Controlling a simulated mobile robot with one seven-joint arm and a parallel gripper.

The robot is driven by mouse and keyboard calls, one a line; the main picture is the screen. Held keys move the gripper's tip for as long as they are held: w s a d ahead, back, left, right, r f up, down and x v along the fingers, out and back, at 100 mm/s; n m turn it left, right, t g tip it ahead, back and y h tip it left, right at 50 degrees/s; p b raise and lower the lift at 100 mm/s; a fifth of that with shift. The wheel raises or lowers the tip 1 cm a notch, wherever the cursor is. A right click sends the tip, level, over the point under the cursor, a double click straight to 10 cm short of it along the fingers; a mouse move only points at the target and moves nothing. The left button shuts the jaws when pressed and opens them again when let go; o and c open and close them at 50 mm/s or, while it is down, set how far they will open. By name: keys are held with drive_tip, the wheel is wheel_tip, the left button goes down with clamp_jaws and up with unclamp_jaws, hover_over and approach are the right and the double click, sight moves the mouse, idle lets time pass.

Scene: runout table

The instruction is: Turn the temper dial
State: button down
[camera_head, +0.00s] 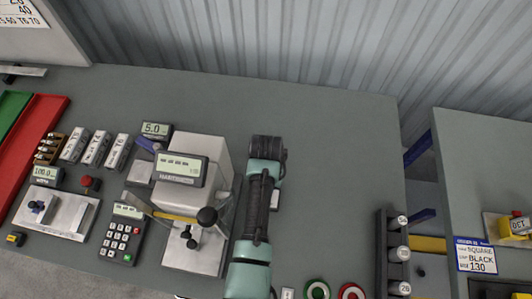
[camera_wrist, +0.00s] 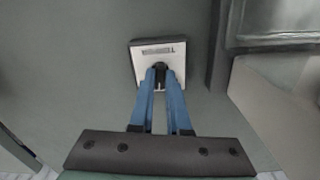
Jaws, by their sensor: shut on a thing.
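The temper dial (camera_wrist: 160,69) shows in the wrist view as a small black knob on a white square plate (camera_wrist: 141,64) with a dark edge. The marks printed on the plate are too small to read. My gripper (camera_wrist: 161,76) has its two blue fingers drawn together at the tips on the knob. The fingers cover the near part of the knob and plate. In the head view my arm hides the gripper and the dial. Only a small pale bit, perhaps the plate, shows at the arm's right side.
A pale tester with a display (camera_head: 181,168) stands just left of my arm. A keypad (camera_head: 122,236) and several small blocks lie further left. Green (camera_head: 317,290) and red (camera_head: 351,292) rings lie at the front, beside a dark rack (camera_head: 381,255). The table's back right is clear.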

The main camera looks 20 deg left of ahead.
drive_tip(key=m+p, duration=0.1)
drive_tip(key=m, duration=0.5)
drive_tip(key=shift+w+r+m, duration=0.1)
drive_tip(key=shift+m, duration=0.2)
idle(0.5)
drive_tip(key=c, duration=0.9)
unclamp_jaws()
wheel_tip(320, 180, up, 13)
drive_tip(key=shift+f+b, duration=0.1)
drive_tip(key=shift+b, duration=0.75)
